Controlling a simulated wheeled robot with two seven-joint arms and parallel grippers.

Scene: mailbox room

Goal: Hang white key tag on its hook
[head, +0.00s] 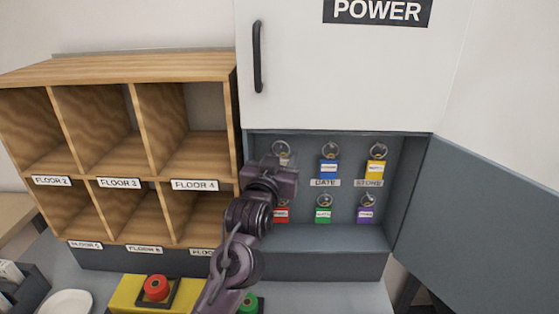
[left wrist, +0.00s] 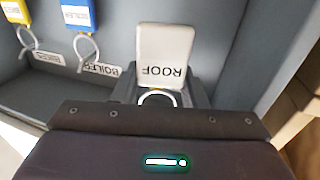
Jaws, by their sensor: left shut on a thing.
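My left gripper (head: 274,168) is at the top left place of the open key cabinet (head: 320,237). It is shut on the white key tag, marked ROOF, which shows upside down in the left wrist view (left wrist: 165,55). The tag's ring (left wrist: 158,96) shows right by the fingers. In the head view a ring (head: 281,147) shows just above the gripper, which hides most of what is there. I cannot tell whether the ring is around a hook. My right gripper is not in view.
Blue (head: 329,169) and yellow (head: 376,168) tags hang to the right; red (head: 281,214), green (head: 323,215) and purple (head: 366,214) tags hang below. The cabinet door (head: 490,215) stands open at right. Wooden pigeonholes (head: 120,70) stand left, a POWER box (head: 340,80) above.

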